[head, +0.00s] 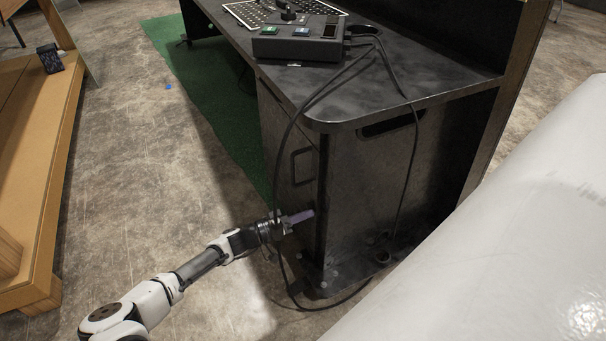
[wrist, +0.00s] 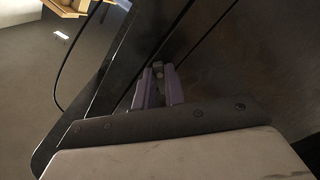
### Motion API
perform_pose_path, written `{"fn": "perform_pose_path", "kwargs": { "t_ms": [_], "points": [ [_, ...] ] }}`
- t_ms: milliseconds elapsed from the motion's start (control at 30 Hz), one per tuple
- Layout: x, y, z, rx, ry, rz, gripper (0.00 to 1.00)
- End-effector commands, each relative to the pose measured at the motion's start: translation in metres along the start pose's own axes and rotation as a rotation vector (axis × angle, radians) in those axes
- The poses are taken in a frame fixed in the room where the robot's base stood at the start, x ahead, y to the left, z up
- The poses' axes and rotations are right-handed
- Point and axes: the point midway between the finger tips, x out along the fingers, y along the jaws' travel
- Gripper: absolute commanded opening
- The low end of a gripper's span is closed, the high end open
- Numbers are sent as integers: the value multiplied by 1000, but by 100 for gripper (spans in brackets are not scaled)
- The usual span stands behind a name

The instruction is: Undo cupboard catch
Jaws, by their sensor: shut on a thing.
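The cupboard (head: 285,135) is a dark box under the desk's near end, with a handle (head: 301,166) on its front face. My gripper (head: 306,215), with purple fingers, is at that face near its right edge, below the handle. In the wrist view, the fingertips (wrist: 158,78) are shut around a small greyish piece, the catch (wrist: 158,67), at the dark panel. The fingers hide most of it. In the head view the catch is hidden behind the fingers. The cupboard door looks closed.
The desk top (head: 420,80) overhangs the cupboard and carries a control box (head: 300,42). Black cables (head: 411,160) hang down past the cupboard to the floor. A large white surface (head: 510,230) fills the lower right. Open floor (head: 150,180) lies to the left.

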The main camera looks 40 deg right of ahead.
Motion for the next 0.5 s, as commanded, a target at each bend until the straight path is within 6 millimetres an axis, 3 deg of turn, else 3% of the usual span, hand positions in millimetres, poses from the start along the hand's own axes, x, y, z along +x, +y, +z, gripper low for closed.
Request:
{"fn": "perform_pose_path", "kwargs": {
  "t_ms": [500],
  "points": [
    [0,0,2,484,0,2,0]
  ]
}}
